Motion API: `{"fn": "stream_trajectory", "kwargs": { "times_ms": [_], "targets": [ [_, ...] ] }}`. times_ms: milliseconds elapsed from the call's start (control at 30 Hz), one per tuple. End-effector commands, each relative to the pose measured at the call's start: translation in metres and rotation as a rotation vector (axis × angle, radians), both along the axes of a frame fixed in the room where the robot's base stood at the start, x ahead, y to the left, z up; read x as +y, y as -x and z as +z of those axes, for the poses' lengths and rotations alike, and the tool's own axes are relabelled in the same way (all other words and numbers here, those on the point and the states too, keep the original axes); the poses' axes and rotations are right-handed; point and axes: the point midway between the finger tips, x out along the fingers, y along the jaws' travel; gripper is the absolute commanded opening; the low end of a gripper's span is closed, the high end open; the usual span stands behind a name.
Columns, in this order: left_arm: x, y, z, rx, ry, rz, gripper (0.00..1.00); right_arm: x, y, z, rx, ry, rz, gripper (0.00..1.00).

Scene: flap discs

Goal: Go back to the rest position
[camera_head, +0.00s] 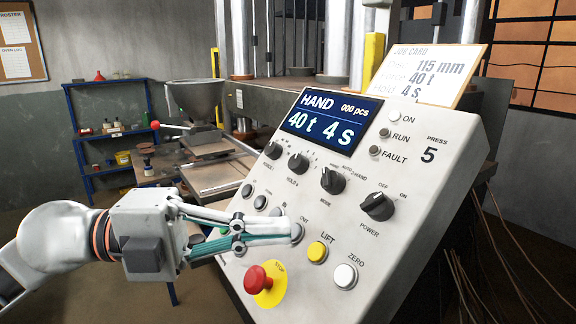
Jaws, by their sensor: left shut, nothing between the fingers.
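My left gripper (290,232) comes in from the left and is shut and empty. Its fingertips are in front of the lower left of the sloping control panel (437,157), by the row of small buttons, partly hiding their labels. Whether the tips touch a button I cannot tell. The display (331,122) reads HAND, 000 pcs, 40 t, 4 s. My right gripper is not in view.
A job card (428,76) stands on top of the panel. Behind is a press with a steel hopper (195,98) and a metal table (219,178). A blue shelf (75,128) with bottles stands at the back left. Cables hang at the right. Floor at the left is open.

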Motion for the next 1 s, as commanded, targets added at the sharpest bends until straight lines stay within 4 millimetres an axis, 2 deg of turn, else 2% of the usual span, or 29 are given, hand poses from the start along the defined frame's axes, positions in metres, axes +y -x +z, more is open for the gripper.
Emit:
{"fn": "stream_trajectory", "kwargs": {
  "times_ms": [100, 167, 233, 333, 433, 500, 567, 667, 700, 767, 800, 867, 1000],
  "targets": [
    [0.000, 0.000, 0.031, 0.005, 0.282, 0.024, 0.00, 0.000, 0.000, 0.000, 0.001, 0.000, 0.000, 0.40],
    [0.010, -0.008, 0.045, 0.014, 0.415, 0.075, 0.00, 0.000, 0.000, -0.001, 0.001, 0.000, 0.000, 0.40],
    [0.027, -0.024, 0.055, 0.034, 0.558, 0.161, 0.00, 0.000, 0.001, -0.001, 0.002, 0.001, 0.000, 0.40],
    [0.062, -0.053, 0.054, 0.080, 0.731, 0.334, 0.00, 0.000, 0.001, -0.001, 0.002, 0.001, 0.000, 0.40],
    [0.105, -0.086, 0.033, 0.149, 0.855, 0.554, 0.00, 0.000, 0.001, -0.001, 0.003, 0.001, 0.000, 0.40],
    [0.138, -0.107, 0.004, 0.208, 0.904, 0.730, 0.00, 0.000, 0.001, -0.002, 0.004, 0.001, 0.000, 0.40],
    [0.164, -0.121, -0.025, 0.261, 0.921, 0.875, 0.00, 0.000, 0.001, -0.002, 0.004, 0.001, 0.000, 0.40],
    [0.204, -0.133, -0.081, 0.355, 0.902, 1.105, 0.00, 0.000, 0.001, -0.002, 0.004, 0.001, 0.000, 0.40],
    [0.217, -0.134, -0.105, 0.394, 0.882, 1.192, 0.00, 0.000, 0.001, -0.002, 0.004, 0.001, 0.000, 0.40],
    [0.237, -0.132, -0.142, 0.453, 0.839, 1.315, 0.00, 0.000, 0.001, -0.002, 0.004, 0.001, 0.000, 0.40],
    [0.249, -0.129, -0.167, 0.493, 0.802, 1.393, 0.00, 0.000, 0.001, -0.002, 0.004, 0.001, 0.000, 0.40],
    [0.265, -0.120, -0.205, 0.554, 0.739, 1.503, 0.00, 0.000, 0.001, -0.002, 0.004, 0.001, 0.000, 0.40],
    [0.296, -0.084, -0.288, 0.700, 0.548, 1.725, 0.00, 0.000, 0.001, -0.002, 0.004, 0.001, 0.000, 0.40]
  ]
}}
